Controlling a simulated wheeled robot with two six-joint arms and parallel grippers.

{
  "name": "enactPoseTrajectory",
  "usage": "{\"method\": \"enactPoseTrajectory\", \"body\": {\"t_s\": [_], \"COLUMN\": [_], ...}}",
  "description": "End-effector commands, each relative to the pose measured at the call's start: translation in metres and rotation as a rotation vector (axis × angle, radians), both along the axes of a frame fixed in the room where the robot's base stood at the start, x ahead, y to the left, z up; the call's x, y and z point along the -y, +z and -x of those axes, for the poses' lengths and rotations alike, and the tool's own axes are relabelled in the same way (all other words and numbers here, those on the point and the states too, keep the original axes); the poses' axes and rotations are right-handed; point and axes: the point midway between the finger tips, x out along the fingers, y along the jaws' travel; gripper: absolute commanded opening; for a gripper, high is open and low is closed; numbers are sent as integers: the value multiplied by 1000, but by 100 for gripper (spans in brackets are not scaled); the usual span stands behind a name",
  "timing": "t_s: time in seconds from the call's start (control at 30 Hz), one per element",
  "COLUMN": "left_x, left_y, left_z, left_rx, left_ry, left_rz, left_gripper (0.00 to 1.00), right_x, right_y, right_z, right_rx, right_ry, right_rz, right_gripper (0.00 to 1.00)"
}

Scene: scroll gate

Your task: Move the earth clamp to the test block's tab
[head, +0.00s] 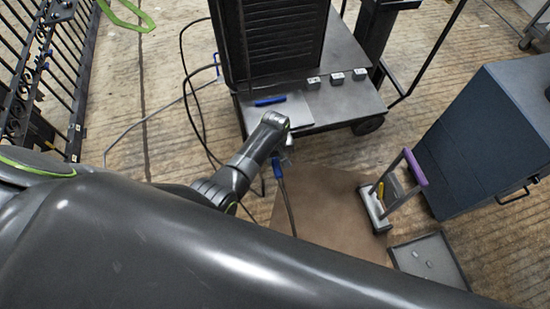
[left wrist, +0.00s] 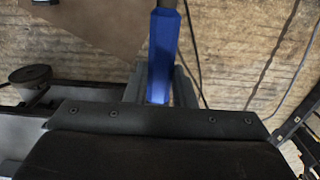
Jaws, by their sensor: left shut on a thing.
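My left gripper (head: 284,153) is shut on a blue handle (head: 278,169) with a cable running down from it. I take it for the earth clamp, though its jaw is not clear. The blue handle (left wrist: 164,55) stands between my fingers in the left wrist view. I cannot tell for sure which thing is the test block. Small grey blocks (head: 337,78) sit on the cart's deck, beyond and right of my gripper. My right gripper is not in view.
The cart (head: 345,105) has a second blue item (head: 270,100) on its deck. A purple-handled metal stand (head: 376,208) is on the right of the brown sheet (head: 325,200). A grey tray (head: 430,262) and a dark cabinet (head: 480,140) stand further right. Cables lie on the left floor.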

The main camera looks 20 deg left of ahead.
Motion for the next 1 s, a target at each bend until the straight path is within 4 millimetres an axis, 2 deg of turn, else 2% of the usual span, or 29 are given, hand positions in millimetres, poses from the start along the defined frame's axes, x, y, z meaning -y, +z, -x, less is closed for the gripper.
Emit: {"method": "enactPoseTrajectory", "body": {"t_s": [1.0], "left_x": [-2], "left_y": [0], "left_z": [-3], "left_rx": [1], "left_ry": [0], "left_rz": [0], "left_gripper": [0], "right_x": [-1], "right_y": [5], "right_z": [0], "right_rx": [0], "right_ry": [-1], "right_rz": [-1], "right_gripper": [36]}}
